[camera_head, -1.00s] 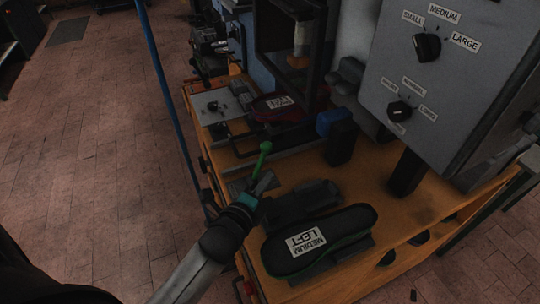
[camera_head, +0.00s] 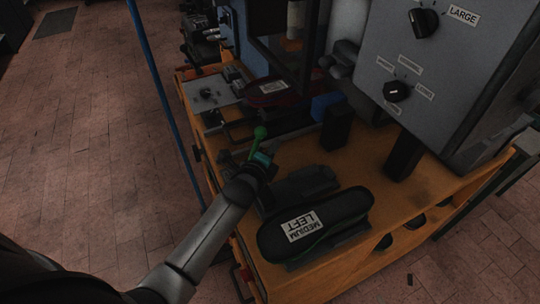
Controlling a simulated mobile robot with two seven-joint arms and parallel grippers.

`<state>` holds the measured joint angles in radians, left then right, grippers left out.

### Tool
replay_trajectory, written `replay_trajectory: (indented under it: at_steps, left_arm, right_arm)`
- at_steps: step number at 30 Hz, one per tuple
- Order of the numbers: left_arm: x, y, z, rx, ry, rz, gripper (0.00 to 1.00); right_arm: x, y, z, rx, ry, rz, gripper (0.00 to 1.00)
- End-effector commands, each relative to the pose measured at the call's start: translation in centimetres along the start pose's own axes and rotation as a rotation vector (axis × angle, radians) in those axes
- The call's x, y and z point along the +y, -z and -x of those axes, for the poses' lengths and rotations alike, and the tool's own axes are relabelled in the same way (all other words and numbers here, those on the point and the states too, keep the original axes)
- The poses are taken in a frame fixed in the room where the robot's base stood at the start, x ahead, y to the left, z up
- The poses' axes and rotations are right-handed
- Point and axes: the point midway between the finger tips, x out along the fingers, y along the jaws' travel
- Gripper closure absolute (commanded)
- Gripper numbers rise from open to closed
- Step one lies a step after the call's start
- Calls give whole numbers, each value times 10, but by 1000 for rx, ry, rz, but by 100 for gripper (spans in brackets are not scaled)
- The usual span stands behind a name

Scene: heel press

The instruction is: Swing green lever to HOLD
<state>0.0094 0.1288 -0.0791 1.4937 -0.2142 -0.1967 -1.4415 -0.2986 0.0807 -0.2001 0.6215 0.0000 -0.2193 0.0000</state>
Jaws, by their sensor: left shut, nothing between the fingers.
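The green lever (camera_head: 259,134) stands up near the left edge of the orange bench, with a round green knob on top. My left gripper (camera_head: 257,160) is at the lever's lower part, just below the knob. Its fingers are shut with nothing between them, and they are partly hidden by the wrist. I cannot tell whether they touch the lever. No HOLD marking can be read; the lever's base is mostly hidden behind my gripper. My right gripper is not in view.
A dark sole labelled MEDIUM LEFT (camera_head: 315,223) lies on the orange bench (camera_head: 378,170) right of my arm. A grey control box (camera_head: 445,60) with black knobs stands at the right. A red sole (camera_head: 275,92) lies behind the lever. A blue pole (camera_head: 157,75) rises at the left.

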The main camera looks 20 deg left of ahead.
Motion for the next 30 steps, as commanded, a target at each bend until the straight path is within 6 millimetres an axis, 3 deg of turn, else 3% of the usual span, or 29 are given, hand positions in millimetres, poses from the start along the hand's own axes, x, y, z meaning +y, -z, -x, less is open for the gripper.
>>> replay_trajectory:
  at_steps: [1,7,30]
  left_arm:
    - [0,-11,10,-2,-6,-7,100]
    - [0,-26,23,-2,-4,-4,100]
    - [2,-33,30,-2,44,36,100]
  right_arm:
    - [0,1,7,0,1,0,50]
    - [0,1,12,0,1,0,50]
    - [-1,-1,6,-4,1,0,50]
